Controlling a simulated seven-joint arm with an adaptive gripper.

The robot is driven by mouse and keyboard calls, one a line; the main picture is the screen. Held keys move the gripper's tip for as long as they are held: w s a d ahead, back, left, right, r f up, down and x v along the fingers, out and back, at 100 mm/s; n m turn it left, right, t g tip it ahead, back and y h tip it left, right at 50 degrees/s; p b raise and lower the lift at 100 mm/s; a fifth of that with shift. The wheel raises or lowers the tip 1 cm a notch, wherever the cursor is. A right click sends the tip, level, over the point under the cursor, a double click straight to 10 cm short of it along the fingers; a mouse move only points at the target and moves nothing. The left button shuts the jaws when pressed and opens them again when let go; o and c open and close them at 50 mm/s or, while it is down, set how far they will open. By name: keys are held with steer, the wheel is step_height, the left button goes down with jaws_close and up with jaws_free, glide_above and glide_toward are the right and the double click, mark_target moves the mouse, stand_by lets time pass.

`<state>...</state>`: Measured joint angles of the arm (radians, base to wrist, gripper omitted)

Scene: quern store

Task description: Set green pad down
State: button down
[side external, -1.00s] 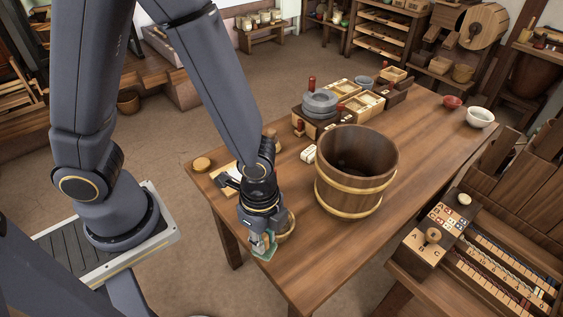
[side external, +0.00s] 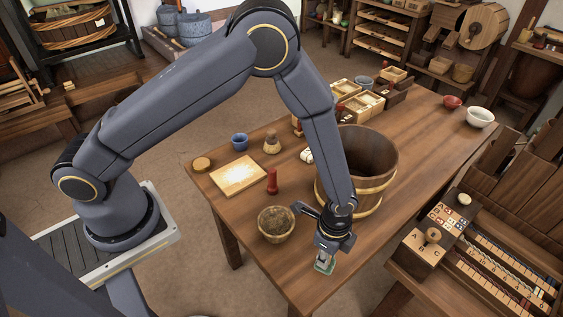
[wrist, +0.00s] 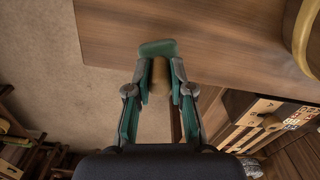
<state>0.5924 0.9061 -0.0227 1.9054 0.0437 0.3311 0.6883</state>
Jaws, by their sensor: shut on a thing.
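The green pad (wrist: 158,48) shows at the fingertips in the wrist view, with a tan handle-like piece between the fingers. My gripper (wrist: 160,82) is shut on this piece. In the side view the green pad (side external: 325,266) is at the bottom of my gripper (side external: 327,256), in front of the wooden bucket and close to the front end of the table (side external: 410,165). I cannot tell whether the pad touches the tabletop or hangs just above it.
The large wooden bucket (side external: 371,155) stands right behind my wrist. A bowl with dark contents (side external: 276,224), a red peg-like piece (side external: 272,181) and a pale board (side external: 238,176) lie to the left. A shelf with labelled trays (side external: 480,262) is at the right.

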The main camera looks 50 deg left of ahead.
steer(key=shift+s+f, duration=0.1)
steer(key=shift+f, duration=1.05)
steer(key=shift+f, duration=0.1)
steer(key=c, duration=1)
jaws_free()
